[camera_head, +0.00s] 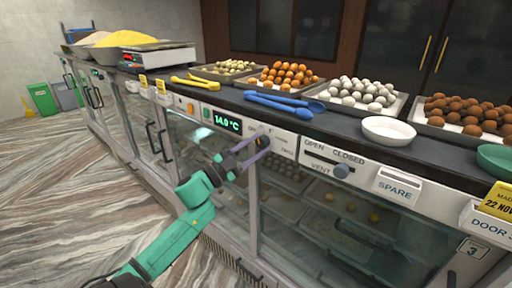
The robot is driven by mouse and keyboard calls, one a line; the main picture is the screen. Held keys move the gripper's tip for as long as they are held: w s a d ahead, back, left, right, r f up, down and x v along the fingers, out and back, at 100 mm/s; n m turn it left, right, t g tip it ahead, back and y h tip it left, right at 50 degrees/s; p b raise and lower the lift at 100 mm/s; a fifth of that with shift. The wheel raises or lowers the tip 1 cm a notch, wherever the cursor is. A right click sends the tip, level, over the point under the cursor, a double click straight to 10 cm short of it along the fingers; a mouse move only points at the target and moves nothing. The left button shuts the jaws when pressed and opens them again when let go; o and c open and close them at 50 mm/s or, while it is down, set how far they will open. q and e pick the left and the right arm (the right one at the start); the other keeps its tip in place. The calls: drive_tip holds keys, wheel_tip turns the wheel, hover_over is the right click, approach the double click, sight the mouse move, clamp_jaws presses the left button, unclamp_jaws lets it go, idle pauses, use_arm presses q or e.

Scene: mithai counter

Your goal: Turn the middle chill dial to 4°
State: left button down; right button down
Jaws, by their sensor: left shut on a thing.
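The middle chill dial (263,141) is a small dark knob on the pale control strip along the front of the counter. It is mostly hidden by my left gripper (257,147), whose fingers are shut around it. My left arm reaches up to it from the bottom left. A green lit display (227,123) to the left of the dial reads about 14 °C; the last digit is small. The marks around the dial are partly covered and too small to read. My right gripper is not in view.
A vent slider (341,171) marked open and closed sits right of the dial. Below are glass doors with trays inside. On the counter lie blue tongs (280,103), yellow tongs (195,82), a white bowl (389,130) and several trays of sweets (283,80).

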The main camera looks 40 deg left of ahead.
use_arm(q)
drive_tip(key=shift+c, duration=1.9)
unclamp_jaws()
drive_tip(key=b+v, duration=0.3)
drive_tip(key=v, duration=1.1)
drive_tip(key=shift+s, duration=0.3)
drive_tip(key=shift+a+f, duration=0.1)
drive_tip(key=shift+f, duration=0.05)
